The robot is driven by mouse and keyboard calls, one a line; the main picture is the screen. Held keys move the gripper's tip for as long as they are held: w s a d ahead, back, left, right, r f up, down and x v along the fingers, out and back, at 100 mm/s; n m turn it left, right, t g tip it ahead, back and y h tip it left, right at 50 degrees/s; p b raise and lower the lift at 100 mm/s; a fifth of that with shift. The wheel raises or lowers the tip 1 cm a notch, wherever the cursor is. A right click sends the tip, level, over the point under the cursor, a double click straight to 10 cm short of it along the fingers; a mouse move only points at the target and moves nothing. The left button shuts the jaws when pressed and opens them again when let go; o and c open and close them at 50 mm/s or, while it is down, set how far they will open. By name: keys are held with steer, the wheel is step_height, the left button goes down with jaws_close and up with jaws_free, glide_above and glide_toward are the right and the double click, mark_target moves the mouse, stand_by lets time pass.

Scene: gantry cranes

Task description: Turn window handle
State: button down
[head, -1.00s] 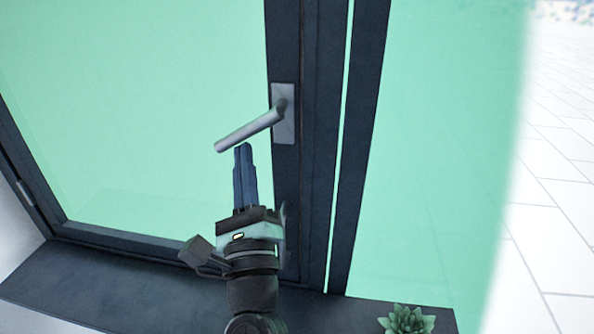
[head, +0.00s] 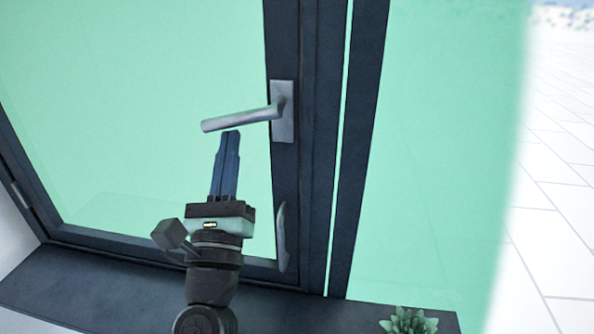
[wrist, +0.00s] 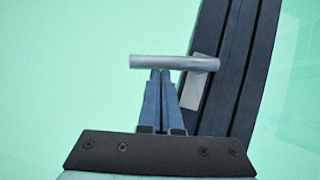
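The grey window handle (head: 240,119) sits on a plate on the dark window frame. Its lever points left, nearly level, with its free end slightly lower. My gripper (head: 231,134) is just below the lever, with its fingers pointing up. In the wrist view, the handle (wrist: 172,63) crosses over the tips of my gripper (wrist: 161,72). The two fingers are together, with nothing visible between them. The tips appear to be at the lever's underside, but I cannot tell for certain whether they touch.
A dark sill (head: 110,290) runs below the window, with a green succulent (head: 409,321) at its right. A second grey handle-like piece (head: 282,237) is lower on the frame. Green-tinted glass (head: 130,110) fills the pane. White tiled floor lies at right.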

steer(key=shift+w+a+r+m+h, duration=0.1)
steer(key=shift+a+r+m+h, duration=0.15)
steer(key=shift+r+m+h, duration=0.25)
steer(key=shift+a+r+m+h, duration=0.2)
steer(key=shift+r+m+h, duration=0.1)
steer(key=shift+m+h, duration=0.4)
steer(key=shift+r, duration=0.1)
steer(key=w+f+b+v, duration=0.1)
steer(key=f+b+v, duration=0.1)
steer(key=b+v, duration=0.5)
steer(key=v, duration=0.5)
steer(key=shift+f, duration=0.35)
steer(key=shift+a, duration=0.15)
